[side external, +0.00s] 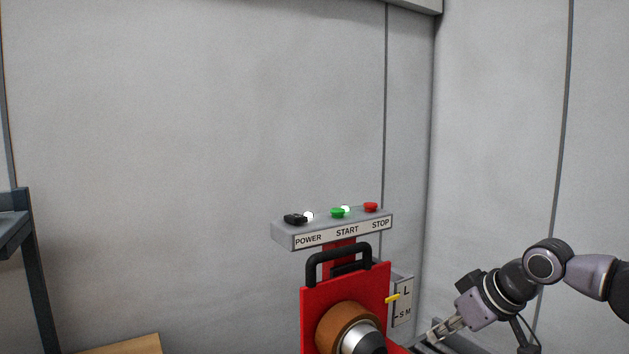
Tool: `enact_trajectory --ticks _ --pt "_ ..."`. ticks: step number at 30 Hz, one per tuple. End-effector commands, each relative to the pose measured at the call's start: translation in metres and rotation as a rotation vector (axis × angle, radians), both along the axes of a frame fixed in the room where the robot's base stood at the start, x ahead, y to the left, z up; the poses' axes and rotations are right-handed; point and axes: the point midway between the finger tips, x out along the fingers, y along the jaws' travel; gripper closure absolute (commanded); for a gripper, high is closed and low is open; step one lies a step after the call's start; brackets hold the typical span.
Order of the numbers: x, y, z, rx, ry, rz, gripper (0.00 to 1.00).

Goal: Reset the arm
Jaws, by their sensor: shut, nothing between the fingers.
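My gripper (447,329) is at the lower right of the side external view, pointing down and to the left. Its fingers are shut with nothing between them. It is to the right of the red label rewinder (312,302) and appears apart from it. My arm comes in from the right edge. The rewinder has a brown roll (337,325) on a metal hub (365,342) and a black handle (339,256) on top. The lower part of the machine is cut off by the frame.
A grey control box above the rewinder carries a black POWER switch (295,219), a green START button (338,212) and a red STOP button (371,207). A yellow pointer (392,298) sits by an L, M, S scale plate (403,302). A dark shelf frame (35,270) stands left.

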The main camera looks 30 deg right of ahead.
Motion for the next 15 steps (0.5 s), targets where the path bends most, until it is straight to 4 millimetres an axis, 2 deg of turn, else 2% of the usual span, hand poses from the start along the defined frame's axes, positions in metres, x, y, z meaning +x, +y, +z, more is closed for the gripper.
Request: enact_trajectory --ticks 1,3,6,10,15 --pt "-0.015 -0.002 -0.024 -0.002 0.011 0.0 1.0" --pt "-0.032 -0.003 -0.051 -0.004 0.025 0.001 1.0" --pt "-0.048 -0.005 -0.077 -0.006 0.038 0.002 1.0" --pt "-0.058 -0.005 -0.092 -0.007 0.046 0.003 1.0" --pt "-0.059 -0.005 -0.093 -0.007 0.047 0.003 1.0"
